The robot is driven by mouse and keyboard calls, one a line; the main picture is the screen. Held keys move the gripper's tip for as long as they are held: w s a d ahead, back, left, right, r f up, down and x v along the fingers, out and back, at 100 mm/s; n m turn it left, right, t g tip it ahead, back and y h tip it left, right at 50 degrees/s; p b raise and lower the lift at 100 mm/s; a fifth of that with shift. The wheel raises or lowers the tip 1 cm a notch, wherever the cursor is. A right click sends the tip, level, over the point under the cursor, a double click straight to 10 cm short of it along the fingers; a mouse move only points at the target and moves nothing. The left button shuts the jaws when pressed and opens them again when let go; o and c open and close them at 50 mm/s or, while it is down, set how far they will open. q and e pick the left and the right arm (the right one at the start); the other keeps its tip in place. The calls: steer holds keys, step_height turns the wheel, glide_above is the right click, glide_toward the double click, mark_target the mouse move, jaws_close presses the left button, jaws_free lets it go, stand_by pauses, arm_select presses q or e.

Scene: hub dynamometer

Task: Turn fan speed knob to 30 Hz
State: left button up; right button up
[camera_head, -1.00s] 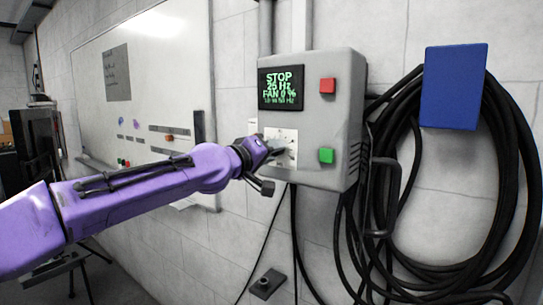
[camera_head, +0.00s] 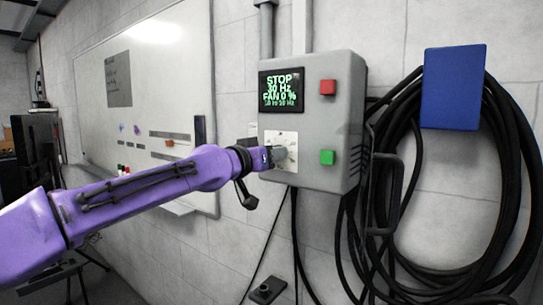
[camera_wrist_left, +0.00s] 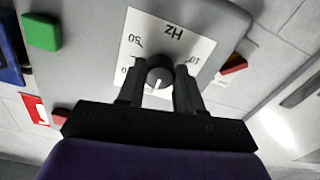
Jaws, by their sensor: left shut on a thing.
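A white dial plate (camera_head: 289,139) sits below the display. My left gripper (camera_head: 280,155) is at this plate and hides the knob in the head view. In the left wrist view the dark round knob (camera_wrist_left: 159,73) with a white pointer line lies between the two fingers of the left gripper (camera_wrist_left: 160,90), which is shut on it. The plate (camera_wrist_left: 180,35) shows "Hz" and scale numbers. My right gripper is not in view.
A red button (camera_head: 327,87) and a green button (camera_head: 327,157) are on the box, right of the display and plate. A blue panel (camera_head: 453,87) and coiled black cables (camera_head: 505,150) hang to the right. A whiteboard (camera_head: 150,90) is on the left wall.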

arm_select(q)
steer(key=shift+f, duration=0.1)
stand_by(0.4)
steer(key=o, duration=1)
steer(key=shift+o, duration=0.2)
steer(key=b+v, duration=0.5)
steer(key=v, duration=0.5)
steer(key=shift+s+a, duration=0.15)
steer(key=shift+s, duration=0.05)
